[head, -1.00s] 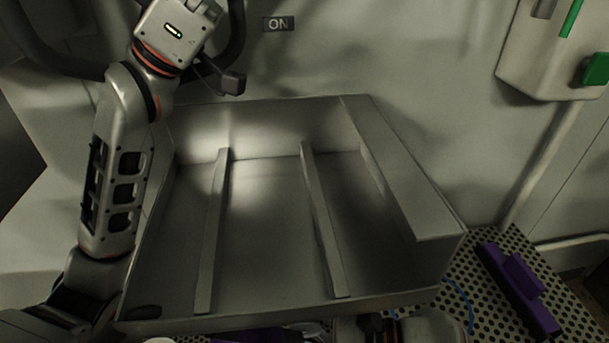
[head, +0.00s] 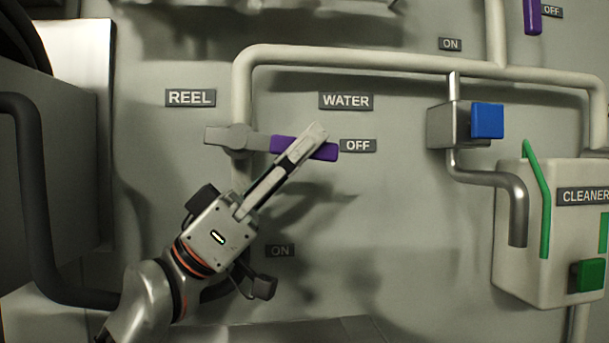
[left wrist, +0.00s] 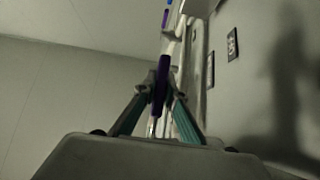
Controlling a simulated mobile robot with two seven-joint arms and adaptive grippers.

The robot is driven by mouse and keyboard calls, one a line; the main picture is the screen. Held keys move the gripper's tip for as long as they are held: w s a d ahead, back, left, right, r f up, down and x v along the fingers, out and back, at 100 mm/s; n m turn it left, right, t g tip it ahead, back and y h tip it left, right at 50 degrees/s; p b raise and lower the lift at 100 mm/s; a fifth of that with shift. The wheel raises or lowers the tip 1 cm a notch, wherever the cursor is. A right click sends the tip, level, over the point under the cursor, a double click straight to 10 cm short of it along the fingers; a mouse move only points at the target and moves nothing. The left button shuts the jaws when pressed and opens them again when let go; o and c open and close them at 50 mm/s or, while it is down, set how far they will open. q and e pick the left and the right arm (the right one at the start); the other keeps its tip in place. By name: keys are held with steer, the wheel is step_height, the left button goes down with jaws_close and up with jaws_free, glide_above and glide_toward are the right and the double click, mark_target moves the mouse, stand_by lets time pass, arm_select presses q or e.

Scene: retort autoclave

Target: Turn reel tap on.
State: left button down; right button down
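The reel tap is on the wall beside the REEL label (head: 190,97). Its grey body (head: 232,138) sits on a vertical pipe, and its purple handle (head: 284,144) points right, tilted slightly down, to the OFF label (head: 358,146). An ON label (head: 280,251) is below the tap. My left gripper (head: 312,139) reaches up from lower left and its finger crosses the handle, hiding part of it. In the left wrist view the purple handle (left wrist: 161,78) lies between the two close fingertips, which look shut on it. My right gripper is not in view.
To the right are a blue-handled valve (head: 487,121) and a white cleaner box (head: 530,235) with green handles. A pale pipe (head: 370,58) runs above the tap. Another purple handle (head: 532,15) is at upper right. The wall below the OFF label is clear.

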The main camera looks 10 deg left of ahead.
arm_select(q)
steer(key=shift+f+y, duration=0.6)
steer(key=shift+y, duration=0.2)
steer(key=c, duration=2.1)
jaws_free()
steer(key=shift+a, duration=0.1)
steer(key=v, duration=1.2)
steer(key=shift+w, duration=0.1)
